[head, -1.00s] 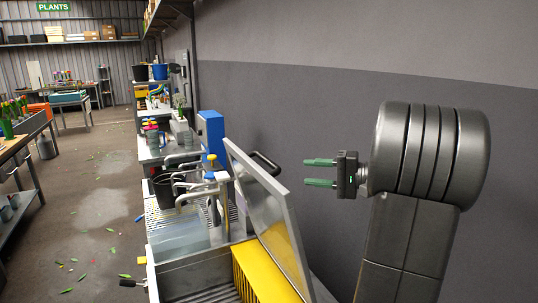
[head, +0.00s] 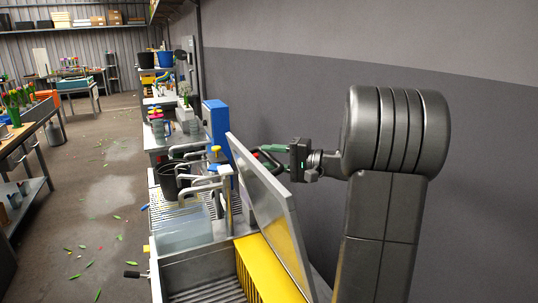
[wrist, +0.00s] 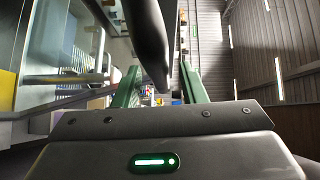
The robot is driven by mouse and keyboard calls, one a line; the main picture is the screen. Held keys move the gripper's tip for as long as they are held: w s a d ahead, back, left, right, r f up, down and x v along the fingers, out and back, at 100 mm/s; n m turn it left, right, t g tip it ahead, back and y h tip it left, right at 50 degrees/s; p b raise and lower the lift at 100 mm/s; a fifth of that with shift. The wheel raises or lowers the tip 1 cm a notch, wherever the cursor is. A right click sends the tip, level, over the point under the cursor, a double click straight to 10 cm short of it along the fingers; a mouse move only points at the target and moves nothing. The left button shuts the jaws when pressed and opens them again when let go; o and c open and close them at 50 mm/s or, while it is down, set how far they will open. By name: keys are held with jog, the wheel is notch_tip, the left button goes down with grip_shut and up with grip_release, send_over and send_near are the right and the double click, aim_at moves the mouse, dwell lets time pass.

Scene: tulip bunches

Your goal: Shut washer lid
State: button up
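The washer lid (head: 270,205) is a grey metal panel standing raised and tilted over the washer basin (head: 205,265) in the head view. A dark curved handle (head: 264,160) shows at its wall side; the same dark bar (wrist: 148,38) crosses the upper middle of the wrist view. My gripper (head: 268,153) is at the handle, behind the lid's upper edge, and the lid hides part of its fingers. In the wrist view my two green fingers (wrist: 160,88) are apart, with the bar's end between them. I cannot tell whether they touch it.
A yellow slotted panel (head: 262,262) lies at the basin under the lid. Faucets (head: 205,175), a black bucket (head: 174,181) and a blue box (head: 216,140) stand beyond it. The grey wall (head: 450,80) is close on the right. The floor (head: 105,190) at left is mostly clear, with scattered leaves.

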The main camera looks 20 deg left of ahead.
jog(key=shift+a, duration=0.5)
grip_shut()
